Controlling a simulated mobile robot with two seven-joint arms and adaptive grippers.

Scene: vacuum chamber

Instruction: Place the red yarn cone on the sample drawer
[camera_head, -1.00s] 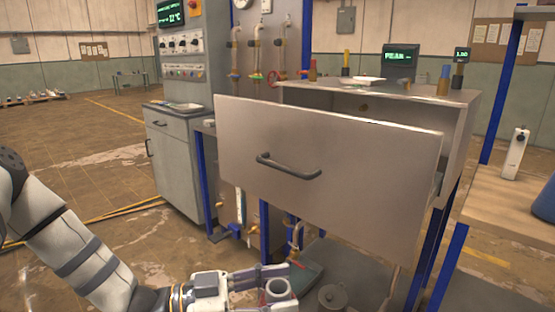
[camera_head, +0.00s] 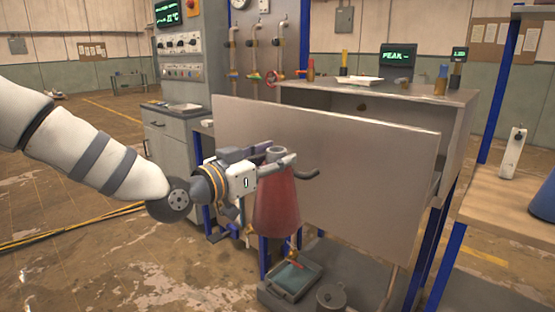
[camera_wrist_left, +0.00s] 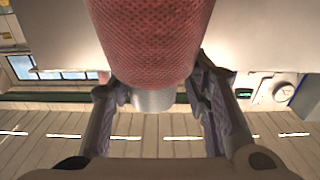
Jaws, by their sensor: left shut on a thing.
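The red yarn cone (camera_head: 277,207) hangs upright in my left gripper (camera_head: 280,158), which is shut around its narrow grey top. It is in front of the sample drawer (camera_head: 375,180), at the height of the drawer's front panel and below its top edge. The cone and gripper hide part of the drawer handle (camera_head: 308,174). The drawer is pulled out from its cabinet; its inside is hidden behind the front panel. In the left wrist view the red cone (camera_wrist_left: 150,40) fills the upper middle, between the fingers (camera_wrist_left: 160,105). My right gripper is not in view.
The cabinet top (camera_head: 400,93) behind the drawer carries small bottles, a white item and a display. A grey tray (camera_head: 291,280) and a lidded pot (camera_head: 331,296) are below the drawer. A wooden table (camera_head: 500,205) stands at the right.

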